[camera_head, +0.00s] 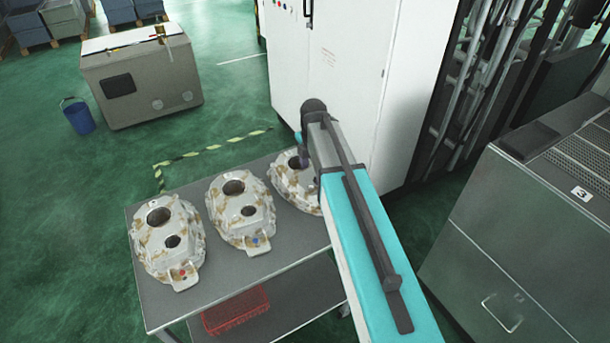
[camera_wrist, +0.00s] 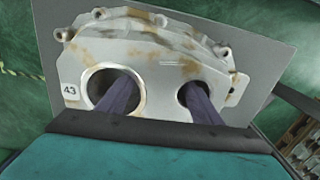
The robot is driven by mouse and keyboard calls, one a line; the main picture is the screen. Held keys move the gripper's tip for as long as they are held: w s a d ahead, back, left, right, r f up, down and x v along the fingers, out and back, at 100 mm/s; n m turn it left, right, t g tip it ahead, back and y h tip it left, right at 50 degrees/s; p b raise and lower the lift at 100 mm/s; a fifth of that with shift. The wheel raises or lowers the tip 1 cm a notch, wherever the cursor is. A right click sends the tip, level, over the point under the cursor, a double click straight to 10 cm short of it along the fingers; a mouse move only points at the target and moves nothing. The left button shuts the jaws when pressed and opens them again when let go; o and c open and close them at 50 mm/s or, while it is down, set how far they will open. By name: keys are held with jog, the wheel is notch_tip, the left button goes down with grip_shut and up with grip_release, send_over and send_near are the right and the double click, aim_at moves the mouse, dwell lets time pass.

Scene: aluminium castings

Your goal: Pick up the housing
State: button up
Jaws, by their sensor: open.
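Three cast housings stand in a row on a grey table (camera_head: 200,295). The right one (camera_head: 285,182) is partly hidden behind my arm in the head view. In the wrist view this housing (camera_wrist: 160,55) is pale metal with brown stains, a label "43", a large round bore on the left and a smaller one on the right. My gripper (camera_wrist: 158,90) is open above it. One finger lines up with each bore; I cannot tell how deep the tips reach. The middle housing (camera_head: 258,222) and left housing (camera_head: 151,240) stand clear of my arm.
A red basket (camera_head: 236,310) sits on the table's lower shelf. A white cabinet (camera_head: 335,70) stands close behind the table, and a grey machine (camera_head: 530,220) is on the right. A blue bucket (camera_head: 77,115) and a grey box (camera_head: 140,85) stand on the green floor.

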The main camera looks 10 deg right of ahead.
jog(key=shift+f, duration=0.7)
jog(key=shift+r, duration=0.1)
grip_shut()
